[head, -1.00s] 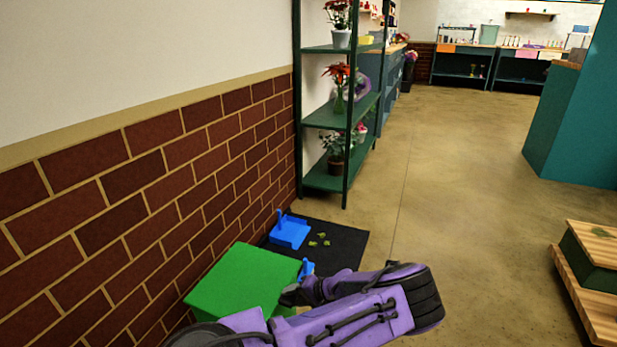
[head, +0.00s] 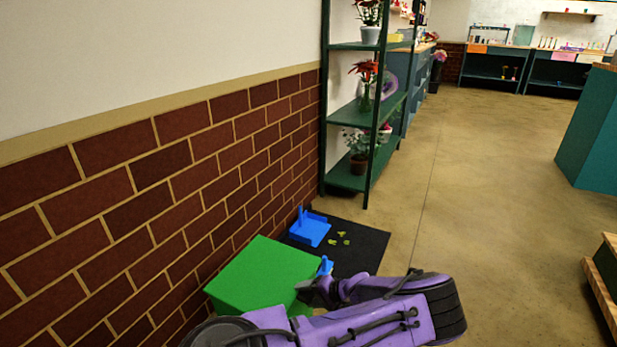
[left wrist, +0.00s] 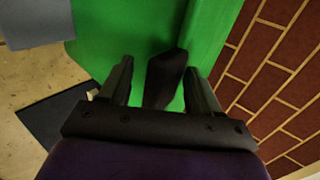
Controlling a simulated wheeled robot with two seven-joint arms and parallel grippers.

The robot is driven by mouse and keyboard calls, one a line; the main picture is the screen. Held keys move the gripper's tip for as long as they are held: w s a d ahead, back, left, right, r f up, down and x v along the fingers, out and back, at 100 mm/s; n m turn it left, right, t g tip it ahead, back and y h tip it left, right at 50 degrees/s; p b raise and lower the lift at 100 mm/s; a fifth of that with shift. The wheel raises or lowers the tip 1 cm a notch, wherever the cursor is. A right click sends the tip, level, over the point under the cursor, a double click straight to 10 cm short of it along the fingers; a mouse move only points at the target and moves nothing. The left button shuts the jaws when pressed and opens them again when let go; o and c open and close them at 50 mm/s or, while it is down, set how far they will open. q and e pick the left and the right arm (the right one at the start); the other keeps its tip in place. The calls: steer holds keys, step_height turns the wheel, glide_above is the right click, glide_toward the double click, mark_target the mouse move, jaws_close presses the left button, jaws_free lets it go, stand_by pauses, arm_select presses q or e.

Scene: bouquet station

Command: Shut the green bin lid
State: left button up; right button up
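The green bin (head: 250,268) stands against the brick wall at the bottom of the head view. Its green lid (head: 265,270) shows as a flat panel over the top. My arm hides the bin's near right part, so I cannot tell whether the lid is fully seated. My left gripper (head: 308,290) is at the bin's right edge. In the left wrist view, the left gripper (left wrist: 158,85) has its two fingers apart, with green bin surface (left wrist: 125,30) beyond them. A dark shape between the fingers is unclear, perhaps a shadow or handle. My right gripper is out of view.
A black mat (head: 365,245) beyond the bin holds a blue dustpan (head: 309,230), a small blue item (head: 325,265) and several green scraps (head: 340,238). A green plant shelf (head: 352,176) stands along the wall. The floor (head: 480,220) to the right is clear.

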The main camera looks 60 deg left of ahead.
arm_select(q)
steer(key=shift+w+d+f, duration=0.25)
steer(key=shift+w+d, duration=0.15)
steer(key=shift+r, duration=0.1)
steer(key=p+v, duration=0.2)
steer(key=v, duration=0.8)
steer(key=shift+r, duration=0.25)
